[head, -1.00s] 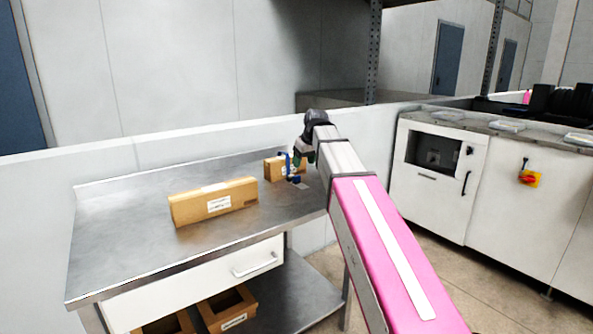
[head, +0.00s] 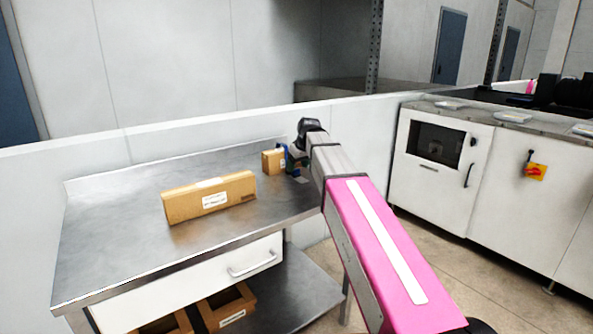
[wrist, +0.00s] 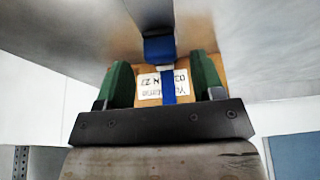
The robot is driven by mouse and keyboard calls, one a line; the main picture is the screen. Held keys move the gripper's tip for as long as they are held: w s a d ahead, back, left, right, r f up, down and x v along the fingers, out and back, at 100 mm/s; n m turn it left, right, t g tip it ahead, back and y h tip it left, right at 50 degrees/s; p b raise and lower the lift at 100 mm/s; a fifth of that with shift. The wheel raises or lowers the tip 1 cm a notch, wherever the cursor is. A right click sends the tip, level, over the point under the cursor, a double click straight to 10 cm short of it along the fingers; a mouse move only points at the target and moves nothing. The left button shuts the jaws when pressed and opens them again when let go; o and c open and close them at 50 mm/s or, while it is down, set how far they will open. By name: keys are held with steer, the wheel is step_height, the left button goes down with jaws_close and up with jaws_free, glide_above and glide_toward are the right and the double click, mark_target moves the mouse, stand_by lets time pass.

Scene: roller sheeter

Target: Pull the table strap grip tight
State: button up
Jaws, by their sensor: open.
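The blue strap grip (wrist: 158,48) shows in the wrist view as a dark blue block on a strap (wrist: 168,88) running over a small cardboard box (wrist: 150,72) with a white label. My gripper (wrist: 160,60) is open, with one green finger on each side of the strap and a gap to each. The grip lies between or just beyond the fingertips; I cannot tell the depth. In the head view the small box (head: 270,162) and a bit of blue strap (head: 282,153) show at the table's back right. My gripper there is mostly hidden by my arm.
A longer cardboard box (head: 210,198) stands on the steel table (head: 110,240), left of the small box. A low white wall (head: 100,160) runs behind the table. A drawer and open cardboard boxes (head: 228,308) are below. White cabinets (head: 440,170) stand at the right.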

steer(key=shift+x, duration=1.35)
jaws_close()
steer(key=s+d, duration=0.1)
steer(key=s, duration=0.1)
steer(key=s+d, duration=0.1)
steer(key=s, duration=0.1)
steer(key=shift+s+d, duration=0.15)
steer(key=shift+d, duration=0.2)
jaws_free()
steer(key=v, duration=1)
steer(key=shift+r, duration=0.45)
